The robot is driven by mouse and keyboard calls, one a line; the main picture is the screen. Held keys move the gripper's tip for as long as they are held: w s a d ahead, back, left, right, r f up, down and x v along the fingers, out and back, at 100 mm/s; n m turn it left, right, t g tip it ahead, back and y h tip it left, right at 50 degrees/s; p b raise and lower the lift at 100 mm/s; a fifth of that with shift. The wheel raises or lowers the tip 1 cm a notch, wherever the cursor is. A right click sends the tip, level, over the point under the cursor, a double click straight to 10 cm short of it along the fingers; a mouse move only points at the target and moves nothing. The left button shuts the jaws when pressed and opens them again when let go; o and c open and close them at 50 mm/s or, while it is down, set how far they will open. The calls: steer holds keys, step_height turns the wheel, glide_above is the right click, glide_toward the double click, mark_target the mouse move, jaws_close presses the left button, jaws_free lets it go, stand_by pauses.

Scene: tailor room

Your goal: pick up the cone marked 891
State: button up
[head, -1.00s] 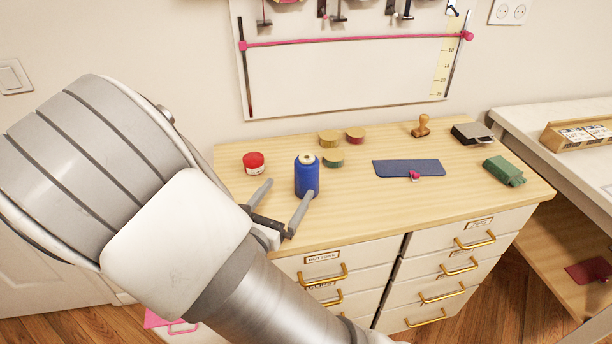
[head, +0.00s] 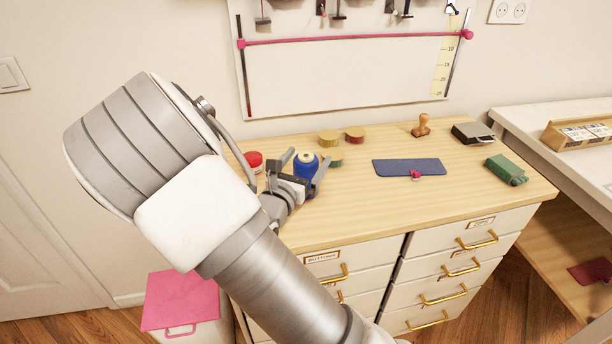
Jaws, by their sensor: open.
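A blue thread cone (head: 306,165) with a pale top stands upright on the left part of the wooden dresser top (head: 390,212). No marking on it can be read here. My gripper (head: 304,170) is open, with its two fingers on either side of the cone in this view. The gripper body hides the cone's lower part. I cannot tell whether the fingers touch it.
A red-lidded jar (head: 252,160) stands just left of the gripper. Several round tins (head: 329,138) stand behind the cone. A blue mat (head: 409,168), a stamp (head: 421,126) and a green object (head: 506,170) lie to the right. The front middle of the top is clear.

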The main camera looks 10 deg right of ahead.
steer(key=shift+c, duration=0.3)
steer(key=c, duration=1.5)
